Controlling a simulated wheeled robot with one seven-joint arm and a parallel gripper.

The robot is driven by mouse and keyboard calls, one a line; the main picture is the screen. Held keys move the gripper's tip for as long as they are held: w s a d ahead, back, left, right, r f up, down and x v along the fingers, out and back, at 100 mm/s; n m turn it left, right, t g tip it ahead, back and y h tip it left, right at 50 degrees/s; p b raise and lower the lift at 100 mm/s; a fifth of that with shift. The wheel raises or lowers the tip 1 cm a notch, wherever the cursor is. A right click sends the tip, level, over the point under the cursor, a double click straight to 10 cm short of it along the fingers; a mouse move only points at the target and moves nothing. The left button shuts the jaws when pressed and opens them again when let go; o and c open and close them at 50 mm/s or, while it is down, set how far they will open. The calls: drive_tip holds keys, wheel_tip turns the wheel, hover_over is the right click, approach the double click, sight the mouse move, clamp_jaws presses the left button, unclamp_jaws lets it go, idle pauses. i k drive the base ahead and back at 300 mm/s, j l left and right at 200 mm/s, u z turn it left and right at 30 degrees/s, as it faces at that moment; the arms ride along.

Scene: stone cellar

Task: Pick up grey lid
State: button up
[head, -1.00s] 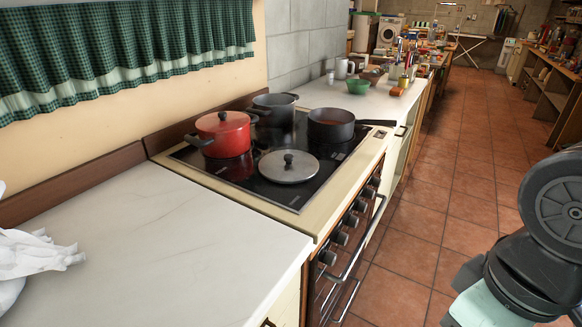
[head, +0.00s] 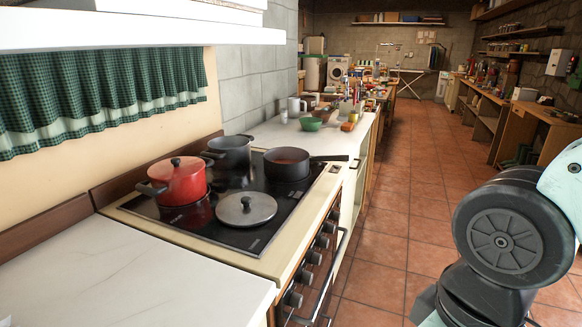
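The grey lid (head: 246,208) is a round, flat metal lid with a dark knob on top. It lies on the front part of the black cooktop (head: 198,227), in front of the pots. My gripper is not in view; only links of my arm show at the lower right, well apart from the lid. Nothing touches or covers the lid from this view.
A red lidded pot (head: 178,182) stands left of the lid, a dark grey pot (head: 231,152) behind, and a pan (head: 287,165) with its handle pointing right. White worktop (head: 130,275) is clear at left front. A white shelf (head: 150,38) overhangs above. Tiled floor (head: 395,240) is open at right.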

sight(245, 209)
drive_tip(key=i+l, duration=0.15)
drive_tip(key=i, duration=0.35)
drive_tip(key=i+u, duration=0.15)
drive_tip(key=u, duration=0.2)
drive_tip(key=i+l+u, duration=0.15)
drive_tip(key=u, duration=0.2)
drive_tip(key=i+l+u, duration=0.1)
drive_tip(key=u, duration=1.25)
